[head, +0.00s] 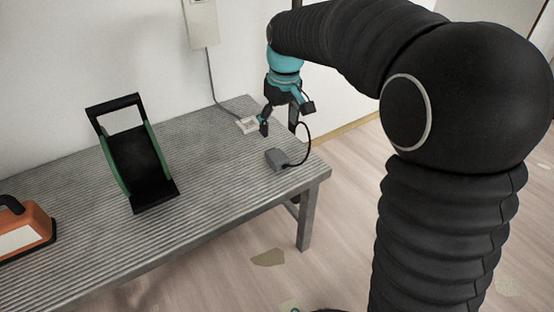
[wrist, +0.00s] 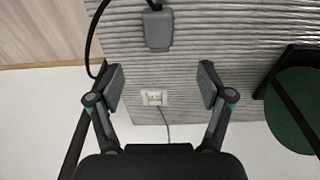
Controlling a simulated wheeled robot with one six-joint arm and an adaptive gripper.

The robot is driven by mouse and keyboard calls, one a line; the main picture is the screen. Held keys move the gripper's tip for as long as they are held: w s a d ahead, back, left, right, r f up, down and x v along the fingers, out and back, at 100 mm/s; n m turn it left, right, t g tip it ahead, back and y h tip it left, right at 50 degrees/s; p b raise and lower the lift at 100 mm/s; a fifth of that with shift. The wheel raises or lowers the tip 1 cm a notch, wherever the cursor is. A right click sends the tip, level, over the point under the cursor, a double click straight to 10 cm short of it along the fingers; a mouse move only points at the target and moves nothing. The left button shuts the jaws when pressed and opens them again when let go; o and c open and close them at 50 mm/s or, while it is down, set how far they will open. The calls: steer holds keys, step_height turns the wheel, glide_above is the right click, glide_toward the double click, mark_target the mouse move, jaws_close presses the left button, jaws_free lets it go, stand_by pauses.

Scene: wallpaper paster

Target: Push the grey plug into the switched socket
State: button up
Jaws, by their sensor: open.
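The grey plug (head: 277,159) lies on the bench top near its right end, with a black cable curving up from it. It also shows at the top of the wrist view (wrist: 157,31). The white switched socket (head: 247,125) sits on the bench near the wall, and in the wrist view (wrist: 154,98) it appears between and beyond my fingertips. My gripper (head: 284,118) is open and empty above the bench, near the socket and apart from the plug. Its two fingers are spread wide in the wrist view (wrist: 162,82).
The ridged grey bench (head: 215,190) has a black-and-green stand (head: 140,160) at its middle and an orange device (head: 30,228) at its left end. A cord runs from the socket to a white wall box (head: 202,24). Bench surface between stand and plug is clear.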

mark_target(277, 154)
steer(key=f, duration=0.4)
steer(key=w+f+b, duration=0.1)
steer(key=f, duration=0.3)
steer(key=f+b, duration=0.1)
steer(key=f, duration=0.3)
steer(key=shift+w+a+f, duration=0.15)
steer(key=shift+w+a, duration=0.1)
steer(key=shift+a, duration=0.15)
steer(key=shift+c, duration=0.2)
steer(key=c, duration=1.2)
